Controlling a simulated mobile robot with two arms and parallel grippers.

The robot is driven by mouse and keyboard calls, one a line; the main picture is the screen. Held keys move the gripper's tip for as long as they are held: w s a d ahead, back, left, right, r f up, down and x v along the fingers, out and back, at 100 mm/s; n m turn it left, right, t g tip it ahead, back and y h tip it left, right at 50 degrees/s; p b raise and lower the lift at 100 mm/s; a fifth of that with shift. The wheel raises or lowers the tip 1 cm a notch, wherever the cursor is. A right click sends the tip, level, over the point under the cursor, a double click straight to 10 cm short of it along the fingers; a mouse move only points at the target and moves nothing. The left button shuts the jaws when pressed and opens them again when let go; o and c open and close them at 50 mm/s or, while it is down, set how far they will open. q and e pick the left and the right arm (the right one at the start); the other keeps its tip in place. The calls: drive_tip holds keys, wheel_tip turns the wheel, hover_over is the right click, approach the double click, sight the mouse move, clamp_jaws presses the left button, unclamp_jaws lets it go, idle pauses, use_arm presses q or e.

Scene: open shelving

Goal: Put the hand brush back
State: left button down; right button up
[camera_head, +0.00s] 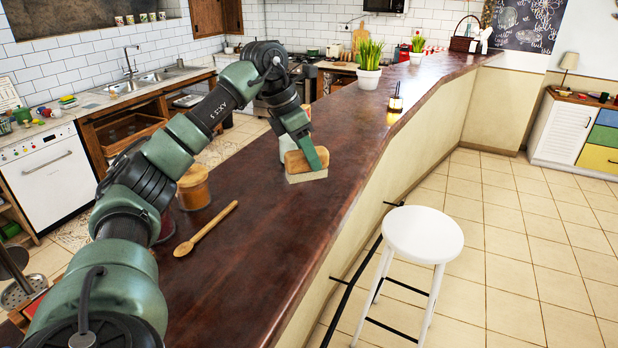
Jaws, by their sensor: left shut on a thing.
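The hand brush (297,161) has a tan wooden back and a pale bristle side facing down. My left gripper (316,157) reaches down from above and is shut on the brush. One green finger shows in front of the brush; the other finger is hidden. My right gripper is not in view.
A wooden spoon (206,228) and a lidded jar (194,188) are on the counter's left side. A white stool (423,236) stands right of the counter.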

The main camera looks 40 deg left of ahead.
sight(309, 176)
use_arm(q)
drive_tip(key=f, duration=0.3)
drive_tip(key=shift+d, duration=0.2)
wheel_tip(309, 176, down, 3)
drive_tip(key=shift+a+f+p, duration=0.1)
drive_tip(key=shift+f+p, duration=0.05)
drive_tip(key=shift+p, duration=0.4)
drive_tip(key=c, duration=0.9)
unclamp_jaws()
drive_tip(key=shift+f, duration=0.1)
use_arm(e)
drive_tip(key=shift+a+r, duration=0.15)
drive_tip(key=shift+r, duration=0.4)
use_arm(q)
drive_tip(key=shift+r, duration=0.4)
drive_tip(key=b+v, duration=0.2)
drive_tip(key=v, duration=0.9)
drive_tip(key=shift+s+r, duration=0.15)
drive_tip(key=shift+s, duration=0.05)
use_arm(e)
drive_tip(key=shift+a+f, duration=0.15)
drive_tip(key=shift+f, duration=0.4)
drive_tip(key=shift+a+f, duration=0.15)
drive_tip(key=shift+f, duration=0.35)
